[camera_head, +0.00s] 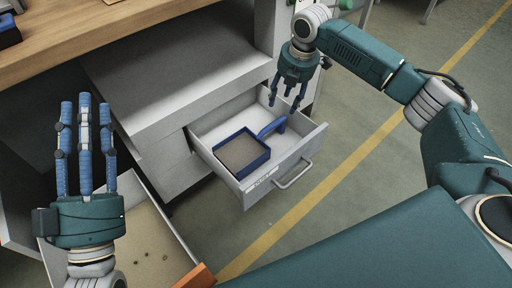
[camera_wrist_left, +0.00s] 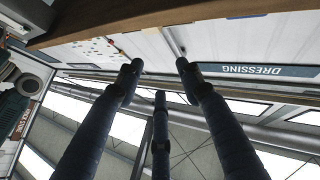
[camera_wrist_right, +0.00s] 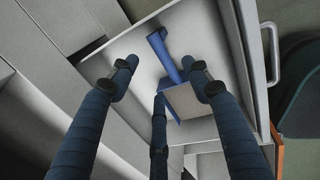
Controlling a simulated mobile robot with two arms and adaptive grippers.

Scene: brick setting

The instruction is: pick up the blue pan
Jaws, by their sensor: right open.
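The blue pan (camera_head: 242,153) lies in an open drawer in the head view. It has a square body with a beige inside and a blue handle toward the upper right. My right gripper (camera_head: 287,106) is open above the drawer, near the handle end and apart from it. In the right wrist view the pan (camera_wrist_right: 187,100) shows between and beyond the open fingers, its handle (camera_wrist_right: 160,51) at the top; a finger hides part of its body. My left gripper (camera_head: 85,110) is open and empty, fingers upward, at the left, far from the pan.
The drawer (camera_head: 314,139) has a metal handle (camera_head: 293,174) on its front. A wooden worktop (camera_head: 110,30) lies above at upper left. A lower open drawer (camera_head: 150,235) is near my left gripper. Floor with a yellow line (camera_head: 345,172) is clear at the right.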

